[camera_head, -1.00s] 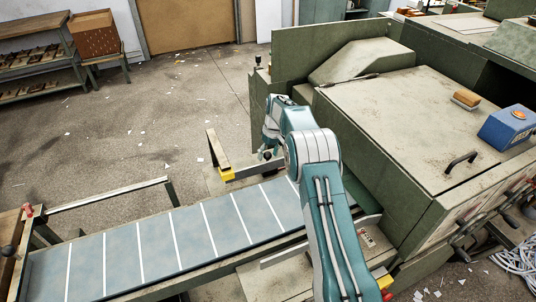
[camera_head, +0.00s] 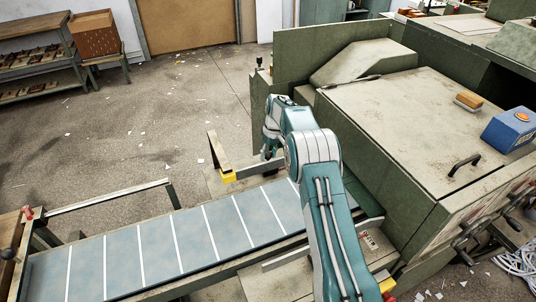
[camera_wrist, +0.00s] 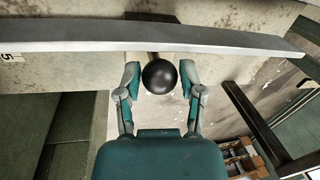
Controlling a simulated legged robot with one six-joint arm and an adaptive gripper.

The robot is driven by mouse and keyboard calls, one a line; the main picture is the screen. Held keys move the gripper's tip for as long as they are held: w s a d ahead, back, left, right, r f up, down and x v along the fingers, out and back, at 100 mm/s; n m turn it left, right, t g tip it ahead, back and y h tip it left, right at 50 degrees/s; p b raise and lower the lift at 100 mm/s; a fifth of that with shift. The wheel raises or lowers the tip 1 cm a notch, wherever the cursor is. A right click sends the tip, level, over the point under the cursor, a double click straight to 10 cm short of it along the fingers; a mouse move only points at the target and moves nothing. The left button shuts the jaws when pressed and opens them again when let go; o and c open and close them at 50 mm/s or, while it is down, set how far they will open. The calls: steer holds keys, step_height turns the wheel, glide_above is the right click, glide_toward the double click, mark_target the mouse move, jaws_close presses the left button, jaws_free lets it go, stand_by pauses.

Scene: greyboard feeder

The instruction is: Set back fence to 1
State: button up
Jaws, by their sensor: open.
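My gripper (camera_wrist: 160,79) is open in the wrist view, with its two teal fingers on either side of a round black knob (camera_wrist: 159,77). The fingertips look apart from the knob. The knob sits on a short rod at the edge of a long grey metal bar, the fence (camera_wrist: 90,38), that crosses the view. A scale plate marked 5 (camera_wrist: 12,57) lies at the left below the bar. In the head view my gripper (camera_head: 267,148) is over the far side of the feeder, largely hidden by my arm. The knob cannot be made out clearly there.
The belt table with white lines (camera_head: 150,240) runs to the left of my arm. The green machine housing (camera_head: 370,150) rises to the right. Open floor (camera_head: 110,140) lies beyond.

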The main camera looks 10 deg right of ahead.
steer(key=shift+o, duration=0.5)
step_height(320, 180, up, 12)
steer(key=w+d, duration=0.1)
steer(key=d, duration=0.1)
steer(key=shift+f, duration=0.15)
steer(key=shift+d, duration=0.1)
